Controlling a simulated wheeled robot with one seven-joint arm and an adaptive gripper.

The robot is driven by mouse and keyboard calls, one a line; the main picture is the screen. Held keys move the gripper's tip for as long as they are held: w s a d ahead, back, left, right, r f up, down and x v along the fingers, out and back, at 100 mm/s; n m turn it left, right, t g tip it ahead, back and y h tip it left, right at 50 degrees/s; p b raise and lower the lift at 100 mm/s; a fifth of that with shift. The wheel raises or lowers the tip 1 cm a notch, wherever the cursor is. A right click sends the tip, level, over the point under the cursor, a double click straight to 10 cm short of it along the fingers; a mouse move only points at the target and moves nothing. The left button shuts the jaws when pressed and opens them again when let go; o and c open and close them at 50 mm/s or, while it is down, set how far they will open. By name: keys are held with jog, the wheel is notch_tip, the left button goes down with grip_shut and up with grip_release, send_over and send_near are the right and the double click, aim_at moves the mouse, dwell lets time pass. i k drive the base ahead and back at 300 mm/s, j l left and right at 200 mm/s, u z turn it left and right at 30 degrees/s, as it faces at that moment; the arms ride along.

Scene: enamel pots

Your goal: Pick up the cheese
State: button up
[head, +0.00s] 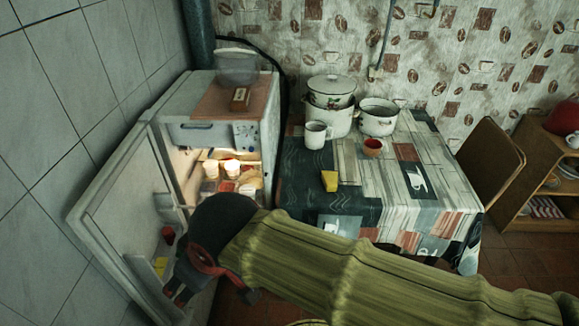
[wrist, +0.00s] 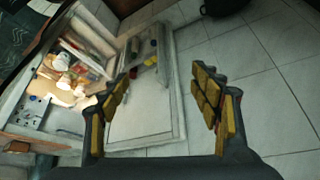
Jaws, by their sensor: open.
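A yellow wedge of cheese (head: 330,181) lies on the patterned tablecloth of the table (head: 430,195), near its left side. A small yellow piece (head: 160,265) also shows on the open fridge door; I cannot tell what it is. My gripper (wrist: 167,82) is open and empty in the wrist view, its yellow-padded fingers apart in front of the fridge door. In the head view my gripper is low in front of the open fridge, left of and apart from the table cheese, partly hidden by my arm.
The small fridge (head: 210,92) stands open, its door (head: 125,205) swung left, with white-lidded jars (head: 231,168) inside. A chair (head: 490,155) stands right.

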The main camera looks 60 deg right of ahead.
aim_at(328, 177)
jog(key=z, duration=2.2)
jog(key=i+j, duration=0.1)
jog(key=j, duration=0.2)
jog(key=i+j, duration=0.1)
jog(key=j, duration=0.2)
jog(key=i+j, duration=0.1)
jog(key=j, duration=0.2)
jog(key=k+u, duration=0.05)
